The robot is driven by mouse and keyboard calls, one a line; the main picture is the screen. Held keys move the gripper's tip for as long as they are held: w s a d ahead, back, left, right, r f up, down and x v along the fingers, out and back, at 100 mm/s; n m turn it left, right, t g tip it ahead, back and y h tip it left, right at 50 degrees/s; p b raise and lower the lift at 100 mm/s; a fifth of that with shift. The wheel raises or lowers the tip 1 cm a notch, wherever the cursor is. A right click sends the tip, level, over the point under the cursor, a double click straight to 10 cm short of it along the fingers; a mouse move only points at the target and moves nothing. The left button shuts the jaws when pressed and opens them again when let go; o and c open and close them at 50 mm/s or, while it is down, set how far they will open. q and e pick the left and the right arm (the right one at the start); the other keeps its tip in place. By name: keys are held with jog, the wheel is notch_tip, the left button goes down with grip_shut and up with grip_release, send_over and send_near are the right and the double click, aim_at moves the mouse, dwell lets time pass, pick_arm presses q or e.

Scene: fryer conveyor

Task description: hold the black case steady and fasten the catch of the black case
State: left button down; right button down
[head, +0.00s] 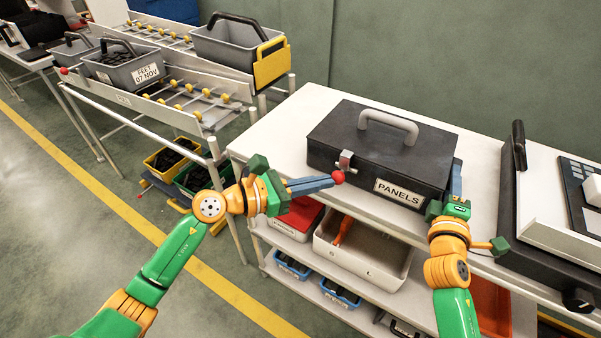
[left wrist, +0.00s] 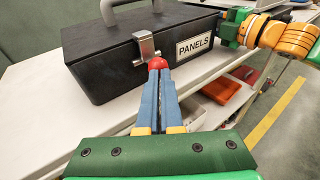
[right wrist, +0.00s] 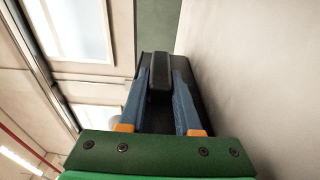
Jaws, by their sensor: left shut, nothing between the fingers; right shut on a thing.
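The black case (head: 385,150), with a grey handle (head: 388,124) and a PANELS label, sits on the white bench with its lid down. Its metal catch (head: 345,161) is on the front face, and also shows in the left wrist view (left wrist: 146,48). A red ball (left wrist: 157,63) sits at the catch's lower end. My left gripper (head: 331,181) is shut and empty, its fingertips right at the red ball; contact is hard to tell. My right gripper (head: 457,170) is shut on a dark block (right wrist: 160,75) at the case's right end.
A dark machine with a black lever (head: 519,145) stands right of the case. The shelf below holds a white tray (head: 380,275) and blue bins. A roller conveyor with grey crates (head: 235,50) is at the back left. The bench left of the case is clear.

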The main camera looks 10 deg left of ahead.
pick_arm(q)
jog(key=shift+s+d, duration=0.1)
pick_arm(e)
jog(key=shift+a, duration=0.1)
pick_arm(q)
jog(key=v, duration=1.4)
pick_arm(e)
jog(key=c, duration=0.5)
grip_release()
